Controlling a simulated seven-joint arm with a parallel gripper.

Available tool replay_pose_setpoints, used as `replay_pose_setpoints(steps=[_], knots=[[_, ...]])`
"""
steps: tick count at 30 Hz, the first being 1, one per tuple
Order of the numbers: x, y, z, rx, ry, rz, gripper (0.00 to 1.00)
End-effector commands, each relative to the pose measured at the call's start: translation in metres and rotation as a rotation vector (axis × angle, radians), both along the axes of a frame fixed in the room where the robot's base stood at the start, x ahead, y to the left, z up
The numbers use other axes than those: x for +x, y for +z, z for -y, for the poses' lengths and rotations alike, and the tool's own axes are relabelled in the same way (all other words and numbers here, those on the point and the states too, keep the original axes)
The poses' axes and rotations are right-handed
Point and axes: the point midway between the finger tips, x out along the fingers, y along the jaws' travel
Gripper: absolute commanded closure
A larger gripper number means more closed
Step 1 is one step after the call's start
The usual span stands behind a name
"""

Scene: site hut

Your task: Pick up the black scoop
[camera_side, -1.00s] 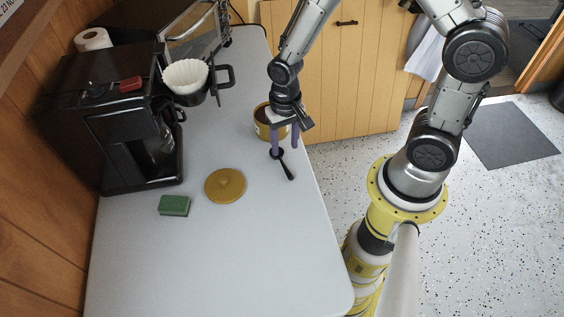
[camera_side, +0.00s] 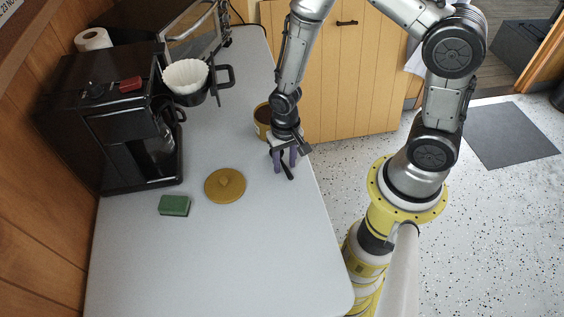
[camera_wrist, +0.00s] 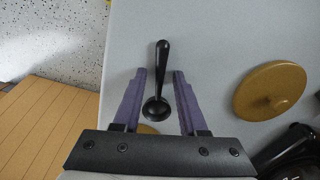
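The black scoop (camera_wrist: 156,106) lies on the counter, its bowl toward my gripper and its handle pointing away in the wrist view. In the side view its handle (camera_side: 289,173) shows just past the fingers, and the rest is hidden by my gripper. My gripper (camera_wrist: 159,73) is open, with its two purple fingers on either side of the scoop and a gap on each side. It also shows low over the counter in the side view (camera_side: 285,168). The scoop is not held.
A tan canister (camera_side: 263,120) stands just behind my gripper. A round brass-coloured lid (camera_side: 225,186) and a green sponge (camera_side: 174,205) lie to the left. A black coffee maker (camera_side: 110,130) and a filter basket (camera_side: 186,78) stand farther left. The counter's right edge is close; its front is clear.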

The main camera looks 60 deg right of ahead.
Motion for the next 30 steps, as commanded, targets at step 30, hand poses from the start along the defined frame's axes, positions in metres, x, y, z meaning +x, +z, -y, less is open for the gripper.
replay_pose_setpoints(steps=[30], knots=[[0.002,0.036,0.000,0.000,0.000,0.007,1.00]])
